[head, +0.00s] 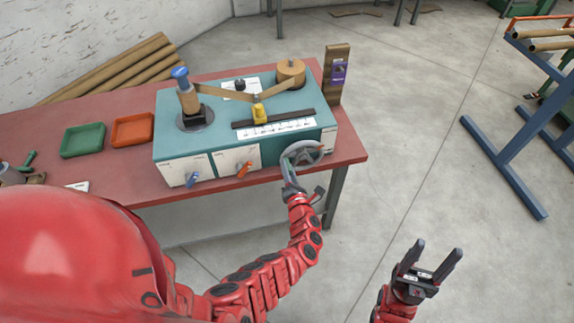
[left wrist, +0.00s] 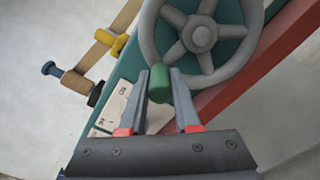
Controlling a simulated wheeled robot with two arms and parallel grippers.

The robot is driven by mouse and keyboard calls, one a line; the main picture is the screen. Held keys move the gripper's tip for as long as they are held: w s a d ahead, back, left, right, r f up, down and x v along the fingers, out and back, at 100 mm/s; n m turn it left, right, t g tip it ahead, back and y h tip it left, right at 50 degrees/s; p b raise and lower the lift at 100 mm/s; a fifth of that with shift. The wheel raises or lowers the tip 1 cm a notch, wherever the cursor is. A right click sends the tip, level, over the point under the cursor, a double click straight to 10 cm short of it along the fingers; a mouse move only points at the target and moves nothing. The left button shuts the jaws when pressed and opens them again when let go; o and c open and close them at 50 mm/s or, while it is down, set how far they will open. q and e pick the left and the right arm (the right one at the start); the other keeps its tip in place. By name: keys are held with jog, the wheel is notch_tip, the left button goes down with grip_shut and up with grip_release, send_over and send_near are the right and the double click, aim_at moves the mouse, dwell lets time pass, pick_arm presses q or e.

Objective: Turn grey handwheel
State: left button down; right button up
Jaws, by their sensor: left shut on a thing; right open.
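The grey handwheel (head: 303,153) is on the front right of the teal winder machine (head: 225,138). In the left wrist view its hub (left wrist: 203,36), spokes and part of its rim fill the top. A green handle (left wrist: 159,84) stands at the wheel's lower-left rim. My left gripper (head: 289,172) is at the wheel's lower left, and in the left wrist view its fingers are shut on the green handle. In the head view the gripper hides that handle. My right gripper (head: 430,262) is open and empty, over the floor right of the table.
The machine stands on a red table (head: 110,93). Green (head: 83,140) and orange trays (head: 133,130) lie further left. A blue rack (head: 510,150) stands right; floor between is clear.

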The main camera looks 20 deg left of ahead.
pick_arm(q)
jog(key=shift+r+m+p, duration=0.25)
jog(key=shift+m+p, duration=0.05)
jog(key=shift+m, duration=0.1)
jog(key=c, duration=0.6)
grip_release()
jog(key=shift+d, duration=0.1)
jog(key=shift+s+d, duration=0.1)
jog(key=v, duration=1.7)
jog(key=shift+f, duration=0.1)
